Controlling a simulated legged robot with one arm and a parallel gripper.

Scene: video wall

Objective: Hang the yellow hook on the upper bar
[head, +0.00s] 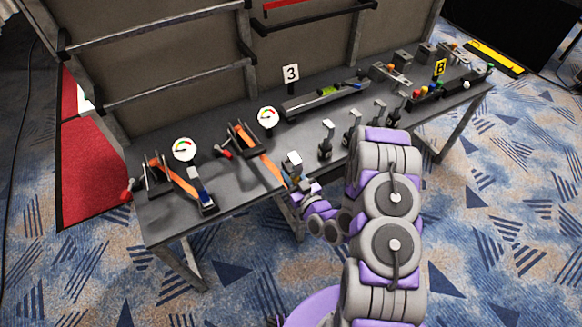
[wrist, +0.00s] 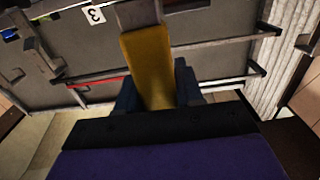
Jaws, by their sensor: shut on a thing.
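The yellow hook (wrist: 152,65) is in my gripper (wrist: 156,90). In the wrist view it stands up between the dark fingers, with a grey end at the picture's top edge. In the head view my gripper (head: 303,188) is low at the table's front edge, and I cannot make out the hook clearly there. The upper bar (head: 150,29) runs across the left back panel, well apart from my gripper. The wrist view looks upside down; there the upper bar (wrist: 225,81) seems to be the lower one in the picture, partly hidden by the hook and fingers.
A lower bar (head: 175,85) runs below the upper one. A red bar (head: 290,4) is on the panel farther right. The table (head: 240,195) holds orange clamp-like parts, two dial gauges (head: 184,149), a number 3 sign (head: 290,73) and several small fixtures along its front.

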